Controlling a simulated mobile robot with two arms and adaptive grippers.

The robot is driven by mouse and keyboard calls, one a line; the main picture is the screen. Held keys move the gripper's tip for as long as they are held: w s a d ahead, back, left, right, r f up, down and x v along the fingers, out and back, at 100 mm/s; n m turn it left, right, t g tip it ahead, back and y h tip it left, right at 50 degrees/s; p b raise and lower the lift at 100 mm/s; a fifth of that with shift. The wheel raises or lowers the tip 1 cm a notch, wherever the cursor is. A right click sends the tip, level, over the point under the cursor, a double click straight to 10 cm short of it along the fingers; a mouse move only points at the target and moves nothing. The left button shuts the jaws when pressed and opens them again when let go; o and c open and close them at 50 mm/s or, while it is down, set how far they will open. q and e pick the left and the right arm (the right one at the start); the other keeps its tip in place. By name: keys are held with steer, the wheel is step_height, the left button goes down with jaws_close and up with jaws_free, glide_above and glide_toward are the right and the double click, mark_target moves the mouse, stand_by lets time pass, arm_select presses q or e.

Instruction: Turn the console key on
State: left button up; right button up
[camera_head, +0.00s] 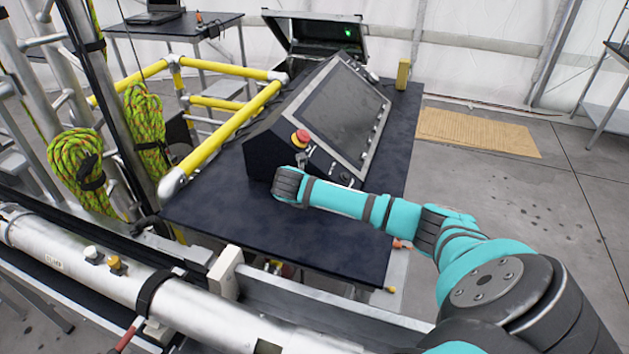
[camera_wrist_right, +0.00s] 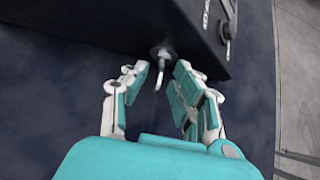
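The console (camera_head: 335,100) is a dark, sloped box with a large screen, standing on a dark table. In the right wrist view, the console key (camera_wrist_right: 163,54) is a small pale metal piece in a dark round mount on the console's dark face (camera_wrist_right: 150,20). Its shank points down in that picture. My right gripper (camera_wrist_right: 160,72) is open, with its white and teal fingers on either side of the key's shank and gaps visible. In the head view, my right arm reaches the console's near end, and the fingers are hidden behind the wrist. My left gripper is not in view.
A red emergency button (camera_head: 300,138) sits on the console above my wrist. Yellow railing (camera_head: 228,128) and green rope coils (camera_head: 78,165) stand to the left. An open case (camera_head: 318,30) with a green light is behind. The dark tabletop (camera_head: 235,215) is clear in front.

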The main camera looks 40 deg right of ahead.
jaws_close()
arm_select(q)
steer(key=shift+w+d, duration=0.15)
